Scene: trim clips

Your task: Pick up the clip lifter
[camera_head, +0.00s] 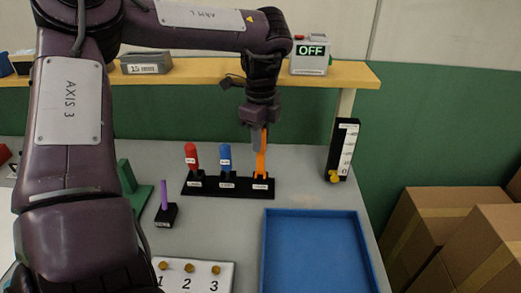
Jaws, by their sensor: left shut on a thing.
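A black stand (228,187) on the grey table holds a row of three tools: a red-handled one (191,157), a blue-handled one (225,158) and an orange one (261,165). Each has a small white label too small to read, so I cannot tell by name which is the clip lifter. My left gripper (259,146) points down over the right end of the stand and is shut on the orange tool. The orange tool is upright and its lower end is at the stand. The gripper hides its upper part. My right gripper is not in view.
A blue tray (315,215) lies at the front right. A white board (192,279) numbered 1, 2, 3 with brass-coloured knobs is at the front. A purple peg (164,195) stands left of the black stand. A black upright gauge (342,150) stands at the right. Cardboard boxes (440,225) are beyond the table.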

